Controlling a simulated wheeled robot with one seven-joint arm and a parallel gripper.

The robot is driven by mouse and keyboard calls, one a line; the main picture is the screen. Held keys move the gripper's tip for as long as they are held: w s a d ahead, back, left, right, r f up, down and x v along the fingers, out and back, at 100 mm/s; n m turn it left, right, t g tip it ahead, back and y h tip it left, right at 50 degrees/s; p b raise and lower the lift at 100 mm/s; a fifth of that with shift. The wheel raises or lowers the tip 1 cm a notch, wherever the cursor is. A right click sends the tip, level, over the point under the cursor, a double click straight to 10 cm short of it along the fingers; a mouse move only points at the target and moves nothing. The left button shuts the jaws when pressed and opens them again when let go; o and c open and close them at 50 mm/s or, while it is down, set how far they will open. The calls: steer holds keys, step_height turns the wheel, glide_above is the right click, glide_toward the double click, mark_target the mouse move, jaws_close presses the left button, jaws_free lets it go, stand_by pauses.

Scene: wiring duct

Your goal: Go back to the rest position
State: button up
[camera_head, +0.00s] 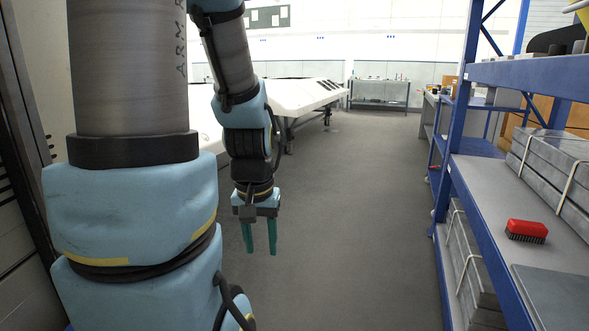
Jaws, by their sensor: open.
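My gripper (260,251) hangs from my blue and grey arm left of the middle of the view. It points down with its two green fingers apart and nothing between them. It is in front of bare grey floor, clear of the shelves and tables. My large arm links fill the left side and hide part of the room behind them.
A blue shelf rack (447,160) stands at the right, with a red brush (526,231) and strapped grey bundles (560,165). A white bench (300,92) stands behind my arm, and a far table (379,83) is at the back. The floor aisle (365,200) is free.

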step_height(320, 180, up, 15)
steer(key=p, duration=1.2)
steer(key=shift+p, duration=0.4)
